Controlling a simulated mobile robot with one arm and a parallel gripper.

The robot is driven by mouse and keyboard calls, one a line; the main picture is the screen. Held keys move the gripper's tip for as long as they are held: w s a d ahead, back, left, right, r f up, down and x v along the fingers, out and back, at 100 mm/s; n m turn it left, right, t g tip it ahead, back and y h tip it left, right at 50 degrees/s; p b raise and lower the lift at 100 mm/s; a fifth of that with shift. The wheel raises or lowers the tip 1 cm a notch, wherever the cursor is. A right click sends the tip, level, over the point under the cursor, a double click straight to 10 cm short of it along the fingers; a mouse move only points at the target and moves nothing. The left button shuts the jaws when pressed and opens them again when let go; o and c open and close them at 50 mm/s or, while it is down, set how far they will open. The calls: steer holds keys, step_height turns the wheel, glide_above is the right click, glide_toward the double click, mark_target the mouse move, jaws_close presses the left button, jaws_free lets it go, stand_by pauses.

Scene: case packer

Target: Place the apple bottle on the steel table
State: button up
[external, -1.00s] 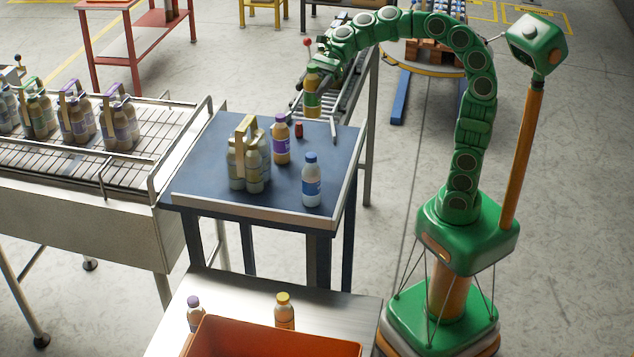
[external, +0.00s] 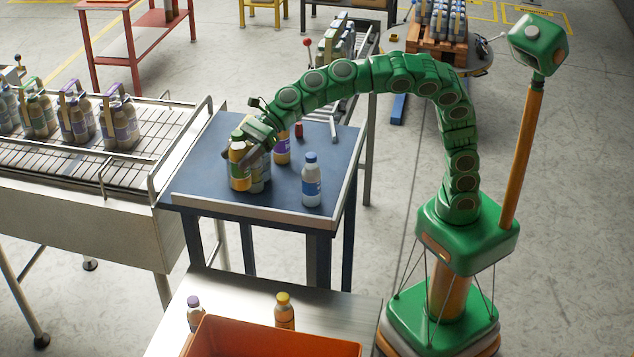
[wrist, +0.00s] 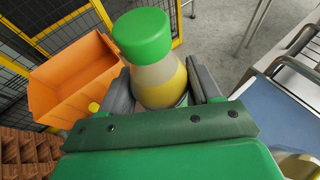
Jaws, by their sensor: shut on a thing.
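The apple bottle (external: 239,172), with a green cap, yellow juice and a green label, is upright in my gripper (external: 243,154). In the external view it overlaps the left part of the blue table; its height above the top is hard to judge. In the wrist view, the bottle (wrist: 160,78) sits between the two fingers of my gripper (wrist: 163,88), which are shut on it. The steel table (external: 250,288) stands at the front, with bare metal around its bottles. Its front part is hidden by an orange crate.
The blue table (external: 277,200) holds a white, blue-labelled bottle (external: 311,182), a purple-labelled bottle (external: 282,148) and a bottle pack partly hidden behind the apple bottle. On the steel table are a purple-capped bottle (external: 194,315), a yellow-capped bottle (external: 284,312) and the orange crate (external: 270,340).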

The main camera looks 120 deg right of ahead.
steer(key=shift+w+a+f+m+h, duration=1.8)
steer(key=shift+a+f+h, duration=0.4)
steer(key=shift+a+f, duration=5.15)
steer(key=shift+s+a+r+m+g+h, duration=0.8)
steer(key=shift+s+a+r+m+h, duration=1.3)
steer(key=shift+s+a, duration=2.6)
steer(key=s+a+f+m+g+h, duration=0.2)
steer(key=s+a+f+m+h, duration=0.2)
steer(key=s+a+f, duration=0.5)
steer(key=w+a+f, duration=0.1)
steer(key=w+f, duration=0.7)
steer(key=w, duration=0.3)
steer(key=shift+w+a, duration=0.25)
steer(key=shift+a, duration=0.1)
